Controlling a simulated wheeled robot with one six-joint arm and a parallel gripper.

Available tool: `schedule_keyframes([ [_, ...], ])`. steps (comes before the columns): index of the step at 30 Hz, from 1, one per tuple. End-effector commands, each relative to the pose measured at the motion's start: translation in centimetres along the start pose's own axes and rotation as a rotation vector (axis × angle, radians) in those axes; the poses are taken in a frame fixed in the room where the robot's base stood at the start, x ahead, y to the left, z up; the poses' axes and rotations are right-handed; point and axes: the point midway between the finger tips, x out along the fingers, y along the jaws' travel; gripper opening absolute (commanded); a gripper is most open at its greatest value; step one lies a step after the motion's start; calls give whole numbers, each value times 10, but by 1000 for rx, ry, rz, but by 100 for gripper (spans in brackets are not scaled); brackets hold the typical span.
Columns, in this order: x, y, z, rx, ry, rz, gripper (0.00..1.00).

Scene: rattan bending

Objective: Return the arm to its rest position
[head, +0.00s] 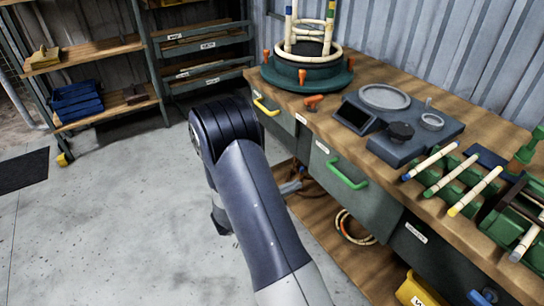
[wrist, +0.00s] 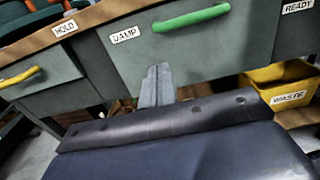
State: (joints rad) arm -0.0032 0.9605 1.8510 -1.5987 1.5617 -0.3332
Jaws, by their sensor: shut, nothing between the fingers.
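My gripper (wrist: 158,70) shows in the wrist view with its two grey fingers together and nothing between them. It points toward the front of the DAMP drawer (wrist: 140,55), below and left of that drawer's green handle (wrist: 191,17). I cannot tell how far it is from the drawer front. In the head view my arm reaches up from the bottom edge and bends at mid-picture. The gripper (head: 291,187) is mostly hidden behind the arm there, low beside the workbench front. The DAMP drawer (head: 340,195) looks shut.
A yellow WASTE bin (head: 418,290) and coiled rattan (head: 352,228) lie below. Open concrete floor (head: 100,220) is at left, before shelves (head: 90,52).

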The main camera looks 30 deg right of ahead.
Motion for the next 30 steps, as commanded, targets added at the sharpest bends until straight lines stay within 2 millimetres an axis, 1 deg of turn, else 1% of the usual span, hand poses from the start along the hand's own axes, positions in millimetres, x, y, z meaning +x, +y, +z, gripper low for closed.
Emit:
schedule_keyframes([
  [9,0,0,0,0,0,-1,0],
  [14,8,-1,0,0,0,-3,0],
  [20,37,-1,-1,1,1,-6,0],
  [30,97,-2,-1,1,0,-5,0],
])
